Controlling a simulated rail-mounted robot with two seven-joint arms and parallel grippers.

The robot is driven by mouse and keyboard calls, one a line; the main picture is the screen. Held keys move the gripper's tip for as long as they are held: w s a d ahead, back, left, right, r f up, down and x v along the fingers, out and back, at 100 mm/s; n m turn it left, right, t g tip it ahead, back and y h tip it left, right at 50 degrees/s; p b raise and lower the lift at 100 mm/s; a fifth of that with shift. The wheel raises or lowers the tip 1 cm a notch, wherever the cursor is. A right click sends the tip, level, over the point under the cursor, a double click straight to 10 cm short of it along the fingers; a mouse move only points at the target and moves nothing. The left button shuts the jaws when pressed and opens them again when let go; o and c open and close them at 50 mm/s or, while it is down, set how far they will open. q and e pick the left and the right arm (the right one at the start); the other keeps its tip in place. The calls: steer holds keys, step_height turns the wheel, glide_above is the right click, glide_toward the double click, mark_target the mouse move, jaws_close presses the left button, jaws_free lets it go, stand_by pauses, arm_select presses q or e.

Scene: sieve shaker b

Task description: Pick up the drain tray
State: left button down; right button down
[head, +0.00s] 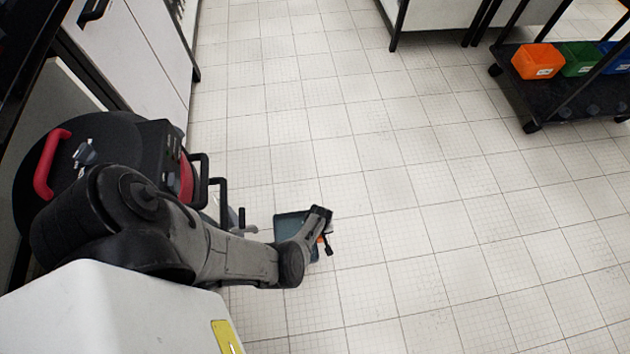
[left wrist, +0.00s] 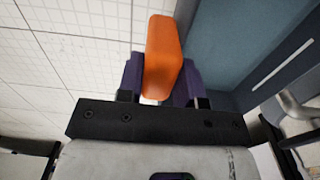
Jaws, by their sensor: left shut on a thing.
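The drain tray appears as a blue-grey, box-like piece (head: 288,226) beyond my left forearm in the head view, partly hidden by the arm. In the left wrist view its blue-grey surface (left wrist: 228,45) fills the upper right. An orange handle (left wrist: 163,50) stands beside that surface. My left gripper (left wrist: 160,88) has its purple fingers on both sides of the orange handle and is shut on it. In the head view the left gripper (head: 324,240) is small and at the tray's right side. The join between handle and tray is not clear. My right gripper is not in view.
A round black machine with a red handle (head: 48,165) stands at the left, close to my left arm. A black cart (head: 545,95) with orange (head: 537,62), green and blue bins is at the upper right. The tiled floor (head: 430,220) is clear in the middle and right.

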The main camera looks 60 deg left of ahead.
arm_select(q)
steer(key=shift+w+d+r+p, duration=0.2)
steer(key=shift+w+d+r, duration=0.15)
steer(key=shift+d, duration=0.15)
steer(key=shift+w+d+r+p, duration=0.15)
steer(key=shift+w+d+r, duration=0.1)
steer(key=shift+d+r, duration=0.15)
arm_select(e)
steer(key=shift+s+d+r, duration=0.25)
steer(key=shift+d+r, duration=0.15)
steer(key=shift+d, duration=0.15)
arm_select(q)
steer(key=shift+d, duration=0.15)
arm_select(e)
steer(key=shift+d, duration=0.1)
arm_select(q)
steer(key=shift+w, duration=0.1)
